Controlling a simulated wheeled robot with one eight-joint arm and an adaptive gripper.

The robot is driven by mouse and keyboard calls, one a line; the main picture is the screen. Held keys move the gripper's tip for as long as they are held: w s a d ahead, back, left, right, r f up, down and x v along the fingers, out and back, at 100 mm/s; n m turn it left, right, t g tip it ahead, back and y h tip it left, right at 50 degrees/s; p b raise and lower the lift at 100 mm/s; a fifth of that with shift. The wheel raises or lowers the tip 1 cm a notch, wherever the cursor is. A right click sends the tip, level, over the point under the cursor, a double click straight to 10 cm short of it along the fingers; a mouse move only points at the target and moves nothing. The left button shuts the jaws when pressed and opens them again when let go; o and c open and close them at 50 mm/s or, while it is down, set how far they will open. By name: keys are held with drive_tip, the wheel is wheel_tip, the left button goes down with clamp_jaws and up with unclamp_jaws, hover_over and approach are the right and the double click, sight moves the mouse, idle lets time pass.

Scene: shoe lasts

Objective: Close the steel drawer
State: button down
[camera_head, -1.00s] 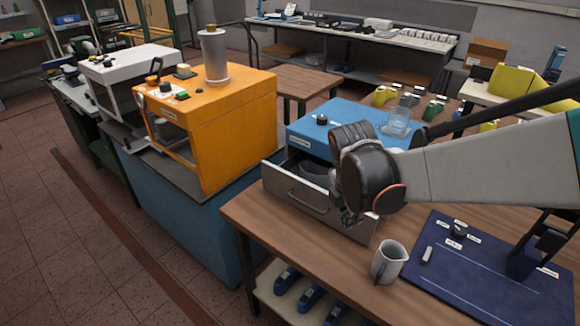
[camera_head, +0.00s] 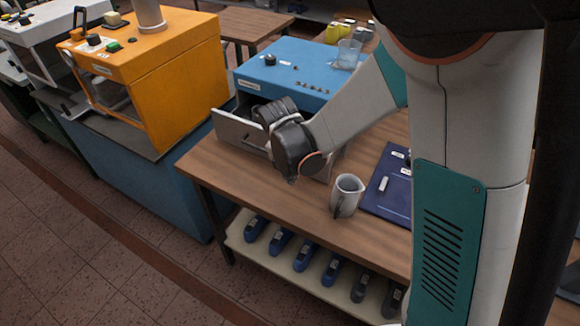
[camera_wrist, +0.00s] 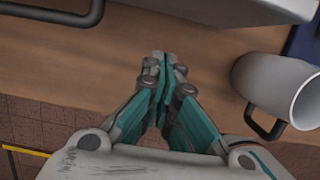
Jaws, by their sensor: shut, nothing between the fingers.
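The steel drawer (camera_head: 238,131) stands pulled out of the blue cabinet (camera_head: 290,72) on the wooden table in the head view. Its inside is partly visible, and my wrist hides the right part of its front. A dark bar handle (camera_wrist: 55,14) shows at the top left of the wrist view. My gripper (camera_wrist: 163,62) is shut and empty, its fingertips together, over the wood in front of the drawer. The fingertips show apart from the handle in the wrist view. In the head view my wrist mostly hides the fingers.
A grey metal jug (camera_head: 347,196) stands on the table right of my gripper; it also shows in the wrist view (camera_wrist: 262,82). A blue mat (camera_head: 385,190) lies beyond it. An orange machine (camera_head: 165,75) stands left. Several blue lasts lie on the shelf below.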

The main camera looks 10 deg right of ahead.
drive_tip(key=shift+w+d+b, duration=0.15)
drive_tip(key=shift+w+d, duration=0.5)
drive_tip(key=shift+w, duration=0.15)
drive_tip(key=shift+w+d+b, duration=0.15)
drive_tip(key=shift+w+d, duration=0.45)
drive_tip(key=shift+w, duration=0.2)
drive_tip(key=w+d, duration=0.2)
drive_tip(key=w, duration=0.1)
drive_tip(key=w+d, duration=0.5)
drive_tip(key=w, duration=0.2)
drive_tip(key=shift+d, duration=0.4)
drive_tip(key=shift+w, duration=0.1)
